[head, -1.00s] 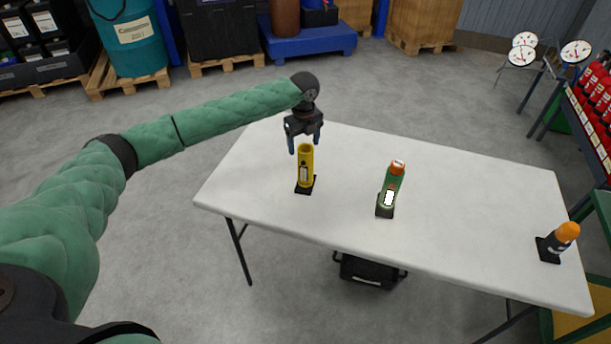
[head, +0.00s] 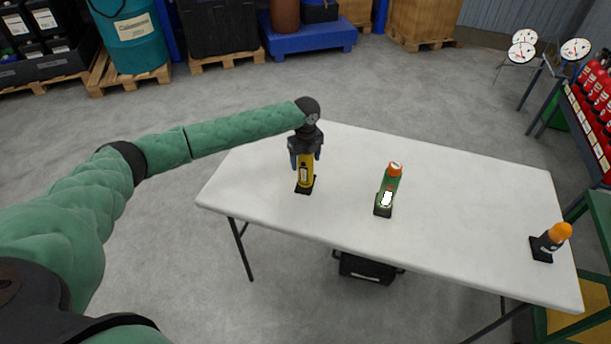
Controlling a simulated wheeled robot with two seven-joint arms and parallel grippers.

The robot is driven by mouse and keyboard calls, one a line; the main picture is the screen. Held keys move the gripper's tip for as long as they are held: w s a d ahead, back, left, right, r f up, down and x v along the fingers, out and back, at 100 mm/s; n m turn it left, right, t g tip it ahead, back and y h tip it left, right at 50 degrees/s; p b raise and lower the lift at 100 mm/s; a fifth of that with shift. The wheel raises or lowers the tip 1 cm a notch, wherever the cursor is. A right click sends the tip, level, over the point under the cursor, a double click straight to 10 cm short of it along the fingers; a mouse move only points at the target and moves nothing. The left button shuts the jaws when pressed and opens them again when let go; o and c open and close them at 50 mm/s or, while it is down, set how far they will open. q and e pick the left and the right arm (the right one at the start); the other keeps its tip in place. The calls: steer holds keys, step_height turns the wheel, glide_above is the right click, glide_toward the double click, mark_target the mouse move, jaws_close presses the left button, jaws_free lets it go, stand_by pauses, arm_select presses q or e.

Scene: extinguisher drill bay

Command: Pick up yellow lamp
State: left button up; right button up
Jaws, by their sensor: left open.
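The yellow lamp (head: 305,176) stands upright on a small black base on the left part of the white table (head: 455,200). My left gripper (head: 305,163) points down right over the lamp and hides its top. Its fingers are apart, one on each side of the lamp's upper part; I cannot tell whether they touch it. The lamp still rests on the table. My right gripper is not in view.
A green lamp with an orange top (head: 387,190) stands in the middle of the table. A black lamp with an orange top (head: 551,242) stands near the right end. The tabletop between them is clear. A black case (head: 367,269) is under the table.

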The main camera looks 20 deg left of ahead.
arm_select(q)
jaws_close()
stand_by(0.4)
